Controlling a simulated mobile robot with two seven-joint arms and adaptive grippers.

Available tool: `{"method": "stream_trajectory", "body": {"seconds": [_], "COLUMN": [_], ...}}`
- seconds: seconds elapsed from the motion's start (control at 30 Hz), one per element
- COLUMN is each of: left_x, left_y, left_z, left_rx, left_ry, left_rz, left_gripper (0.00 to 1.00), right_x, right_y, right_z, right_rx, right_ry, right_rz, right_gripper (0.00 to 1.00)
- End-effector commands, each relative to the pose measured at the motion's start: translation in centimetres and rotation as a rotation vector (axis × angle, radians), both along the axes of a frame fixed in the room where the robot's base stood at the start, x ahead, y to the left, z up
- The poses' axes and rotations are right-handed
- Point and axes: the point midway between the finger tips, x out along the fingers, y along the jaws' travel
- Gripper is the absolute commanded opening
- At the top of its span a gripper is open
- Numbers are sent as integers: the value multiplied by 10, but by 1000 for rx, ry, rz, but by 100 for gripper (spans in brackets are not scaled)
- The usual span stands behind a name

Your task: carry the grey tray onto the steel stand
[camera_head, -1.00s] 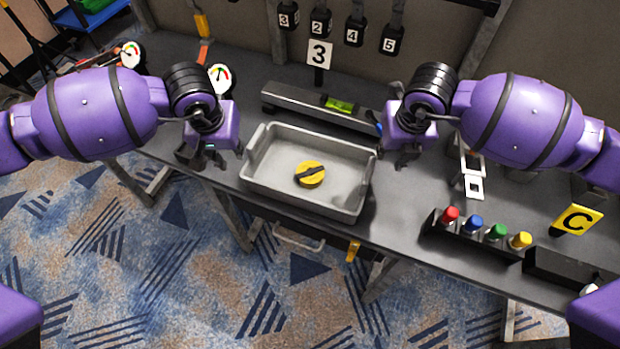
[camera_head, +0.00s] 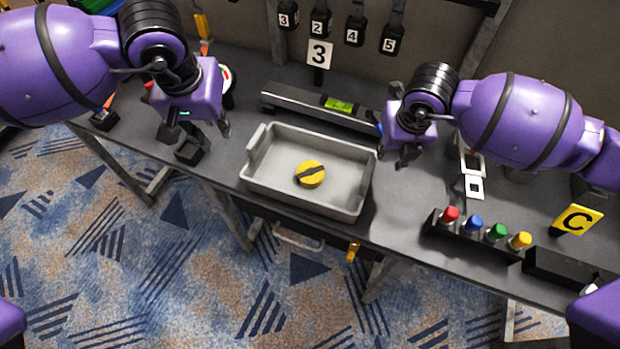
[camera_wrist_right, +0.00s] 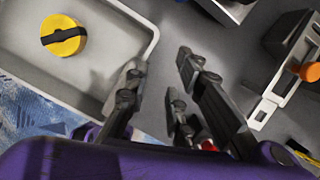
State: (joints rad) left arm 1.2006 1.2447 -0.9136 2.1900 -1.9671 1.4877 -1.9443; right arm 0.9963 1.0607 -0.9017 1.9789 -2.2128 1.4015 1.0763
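The grey tray (camera_head: 255,180) sits on the dark workbench in the head view, with a yellow round piece with a black bar (camera_head: 310,174) inside. My left gripper (camera_head: 196,128) is up and left of the tray, apart from it, its fingers spread and empty. My right gripper (camera_head: 394,152) is beside the tray's right end. In the right wrist view, its fingers (camera_wrist_right: 158,68) are apart with nothing between them; the left finger is close to the tray's rim (camera_wrist_right: 150,45), contact unclear. I cannot pick out a steel stand.
A long level with a green vial (camera_head: 340,104) lies behind the tray. A rack of coloured knobs (camera_head: 475,234) and a yellow C sign (camera_head: 577,220) are at right. A small black block (camera_head: 190,151) is left of the tray.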

Motion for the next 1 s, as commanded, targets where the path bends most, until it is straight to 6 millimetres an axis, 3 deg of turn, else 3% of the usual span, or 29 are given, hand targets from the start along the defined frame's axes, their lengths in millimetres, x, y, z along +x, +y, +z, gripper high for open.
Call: {"method": "stream_trajectory", "body": {"seconds": [0.17,0.6,0.8,1.0], "left_x": [-1,-1,-1,-1], "left_y": [0,0,0,0], "left_z": [3,3,3,2], "left_rx": [0,0,0,0], "left_ry": [1,1,1,1], "left_rz": [0,0,0,0], "left_gripper": [19,19,19,19], "right_x": [-3,-25,-30,-30], "right_y": [0,0,0,0], "right_z": [16,100,115,117], "right_rx": [0,0,-1,0], "right_ry": [-4,-3,-1,-1], "right_rz": [1,1,0,0], "right_gripper": [22,22,22,22]}}
